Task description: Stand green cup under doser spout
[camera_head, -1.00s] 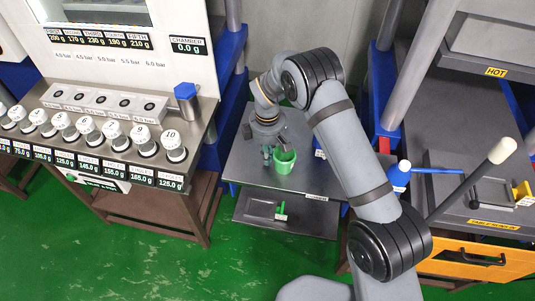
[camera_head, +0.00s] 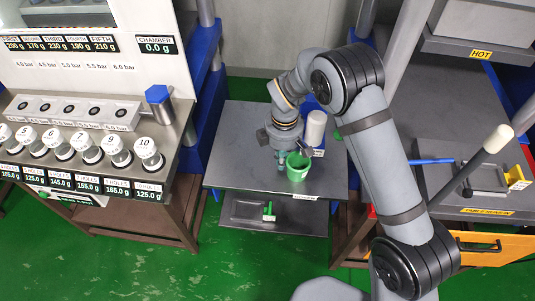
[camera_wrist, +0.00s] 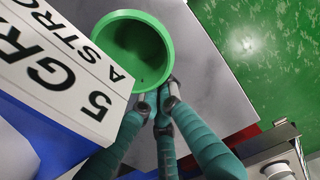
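The green cup (camera_head: 298,171) is upright above or on the grey table, its open mouth facing up. My gripper (camera_head: 285,158) is at its left side. In the wrist view the teal fingers (camera_wrist: 160,104) meet the near wall of the cup (camera_wrist: 132,50), apparently closed on it; the inside looks empty. The doser, a white cylinder (camera_head: 315,128) on a blue base, stands just behind and right of the cup. Its white "5 GRAMS A STROKE" label (camera_wrist: 65,75) overlaps the cup's left edge in the wrist view. The spout cannot be made out.
The grey table (camera_head: 235,150) is clear left of the cup. A lower shelf (camera_head: 245,210) holds a small green-and-white item. A dosing bench with numbered white-capped knobs (camera_head: 150,152) stands left. A hot-labelled station with a white-tipped lever (camera_head: 497,138) stands right, partly behind my arm.

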